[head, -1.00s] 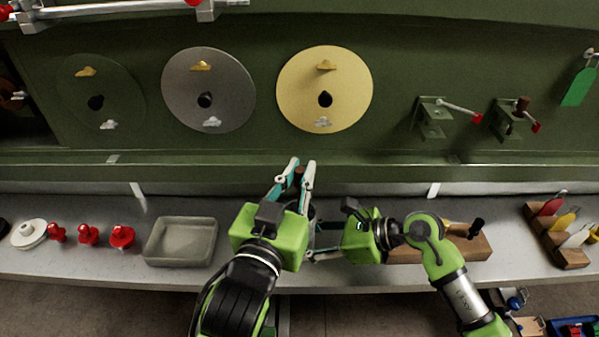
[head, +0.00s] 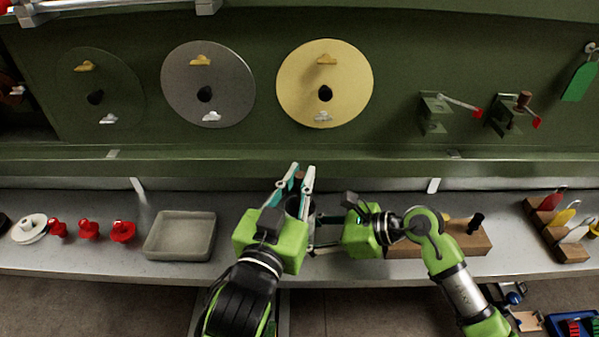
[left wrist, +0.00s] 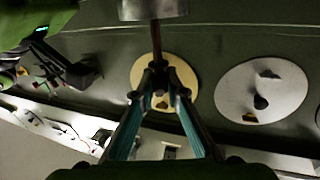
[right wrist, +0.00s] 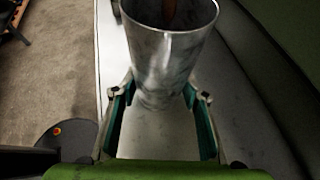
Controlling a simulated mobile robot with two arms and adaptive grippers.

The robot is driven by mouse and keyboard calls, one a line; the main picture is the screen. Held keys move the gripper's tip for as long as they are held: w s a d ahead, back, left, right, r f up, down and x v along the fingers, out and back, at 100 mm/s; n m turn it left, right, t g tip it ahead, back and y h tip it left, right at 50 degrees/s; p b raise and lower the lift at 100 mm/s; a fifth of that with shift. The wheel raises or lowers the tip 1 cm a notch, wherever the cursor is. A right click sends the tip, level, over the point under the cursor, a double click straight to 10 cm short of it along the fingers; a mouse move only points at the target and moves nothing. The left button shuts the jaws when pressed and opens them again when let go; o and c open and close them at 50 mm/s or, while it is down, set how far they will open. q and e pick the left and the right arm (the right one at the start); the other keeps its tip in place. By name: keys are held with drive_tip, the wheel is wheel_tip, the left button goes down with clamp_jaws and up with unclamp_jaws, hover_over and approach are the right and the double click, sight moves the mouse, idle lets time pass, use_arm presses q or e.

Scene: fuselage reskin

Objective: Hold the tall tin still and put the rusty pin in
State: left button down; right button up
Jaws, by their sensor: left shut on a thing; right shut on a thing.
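The tall tin (right wrist: 165,50) is a grey metal cup, upright in the right wrist view with its mouth at the top. My right gripper (right wrist: 158,95) is shut around its lower part. My left gripper (head: 301,172) is shut on the rusty pin (left wrist: 156,42), a thin brown rod, above the tin in the head view. In the left wrist view the pin's end meets the tin's edge (left wrist: 152,10). In the right wrist view brown shows at the tin's mouth. How deep the pin reaches is hidden. In the head view the tin is mostly covered by my left gripper.
A grey tray (head: 181,237) and several red knobs (head: 122,232) stand on the bench to the left. A wooden block (head: 470,240) lies right of my right gripper, and a rack of coloured tools (head: 560,225) farther right. The green panel with discs (head: 325,60) rises behind.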

use_arm(q)
drive_tip(key=shift+f, duration=1.2)
drive_tip(key=c, duration=2)
unclamp_jaws()
drive_tip(key=shift+o, duration=0.2)
drive_tip(key=shift+r, duration=4)
